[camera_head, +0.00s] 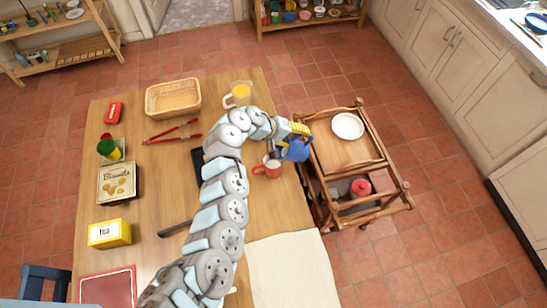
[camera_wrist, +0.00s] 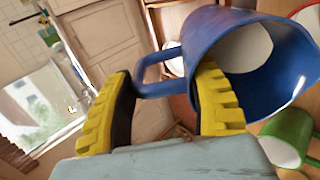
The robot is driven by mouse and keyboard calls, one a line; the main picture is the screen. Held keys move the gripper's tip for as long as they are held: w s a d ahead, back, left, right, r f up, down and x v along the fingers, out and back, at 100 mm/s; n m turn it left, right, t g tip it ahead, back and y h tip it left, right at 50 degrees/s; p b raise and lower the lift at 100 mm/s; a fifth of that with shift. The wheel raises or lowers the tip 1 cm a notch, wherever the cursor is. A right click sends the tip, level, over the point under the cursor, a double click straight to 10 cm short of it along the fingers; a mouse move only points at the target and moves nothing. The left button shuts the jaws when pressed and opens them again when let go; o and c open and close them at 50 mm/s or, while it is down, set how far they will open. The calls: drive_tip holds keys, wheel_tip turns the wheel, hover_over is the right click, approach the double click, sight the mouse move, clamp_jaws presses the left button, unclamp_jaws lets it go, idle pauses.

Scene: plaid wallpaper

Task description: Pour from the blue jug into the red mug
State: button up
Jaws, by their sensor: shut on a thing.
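The blue jug (camera_head: 297,150) is held by my gripper (camera_head: 300,130) near the right edge of the table, beside and slightly above-right of the red mug in the head view. Whether anything flows from the jug cannot be told.
A wooden trolley (camera_head: 322,152) with a white plate (camera_head: 348,126) stands close to the table's right side. A glass jug of yellow liquid (camera_head: 239,93), a basket (camera_head: 173,97) and red-handled tongs (camera_head: 172,133) are on the table (camera_head: 150,205). A green cup (camera_wrist: 287,138) shows in the wrist view.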

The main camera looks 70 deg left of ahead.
drive_tip(key=shift+w+r, duration=0.1)
drive_tip(key=shift+r, duration=0.05)
drive_tip(key=shift+w+r+g+p, duration=0.1)
drive_tip(key=shift+w+g+p, duration=0.15)
drive_tip(key=shift+g+p, duration=0.4)
drive_tip(key=shift+w+d+f+g+p, duration=0.1)
drive_tip(key=shift+w+f+g+p, duration=0.2)
drive_tip(key=shift+p, duration=0.5)
drive_tip(key=shift+w+r+p, duration=0.15)
drive_tip(key=shift+w+p, duration=0.05)
drive_tip(key=shift+p, duration=0.1)
